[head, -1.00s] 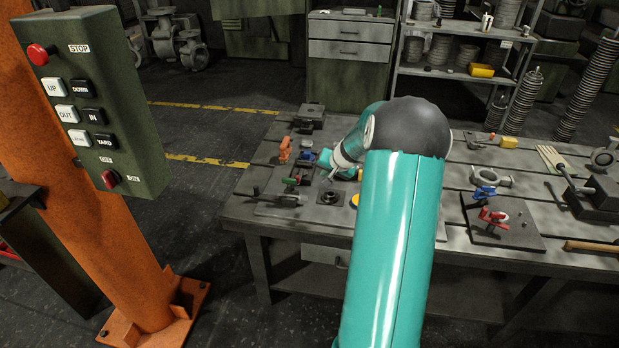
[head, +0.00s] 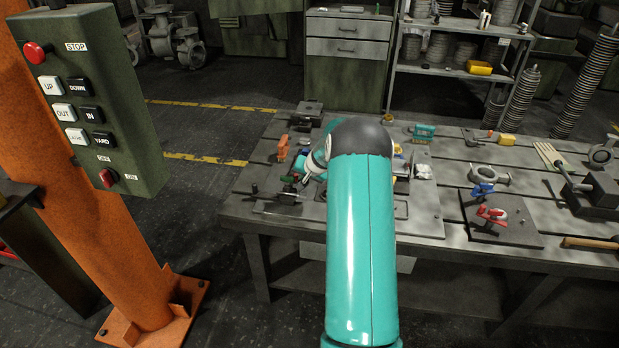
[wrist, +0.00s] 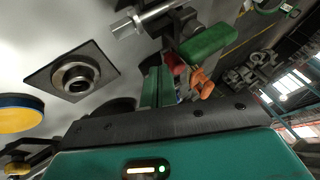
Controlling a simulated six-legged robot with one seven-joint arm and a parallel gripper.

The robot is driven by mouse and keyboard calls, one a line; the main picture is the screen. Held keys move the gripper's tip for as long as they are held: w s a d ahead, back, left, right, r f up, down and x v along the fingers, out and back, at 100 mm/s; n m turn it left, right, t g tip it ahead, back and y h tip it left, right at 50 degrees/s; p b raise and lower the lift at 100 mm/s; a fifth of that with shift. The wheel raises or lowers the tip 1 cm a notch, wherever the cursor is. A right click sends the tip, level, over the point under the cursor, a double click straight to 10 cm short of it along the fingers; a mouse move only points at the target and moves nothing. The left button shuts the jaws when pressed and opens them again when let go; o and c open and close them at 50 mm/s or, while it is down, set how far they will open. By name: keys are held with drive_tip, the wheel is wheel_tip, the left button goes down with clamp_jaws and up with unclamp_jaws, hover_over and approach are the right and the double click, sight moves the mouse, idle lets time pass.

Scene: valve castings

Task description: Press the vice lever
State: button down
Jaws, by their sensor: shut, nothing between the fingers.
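A small metal vice (head: 285,196) sits near the left front edge of the workbench. A green grip (wrist: 207,43), which looks like the vice lever, shows in the wrist view beside a metal rod with a hex end (wrist: 150,17). In the head view the green grip (head: 291,179) is small and partly covered. My gripper (wrist: 158,78) is shut and empty, with its teal fingers close to the green grip. I cannot tell whether they touch. In the head view my arm hides part of this area.
An orange clamp (head: 283,148) stands just behind the vice. A dark square plate with a round metal socket (wrist: 76,77) and a yellow-blue disc (wrist: 18,113) lie near my gripper. Red (head: 492,214) and blue (head: 483,187) clamps and another vice (head: 597,190) are farther right.

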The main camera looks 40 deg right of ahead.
drive_tip(key=shift+w+a, duration=0.4)
drive_tip(key=shift+a, duration=0.15)
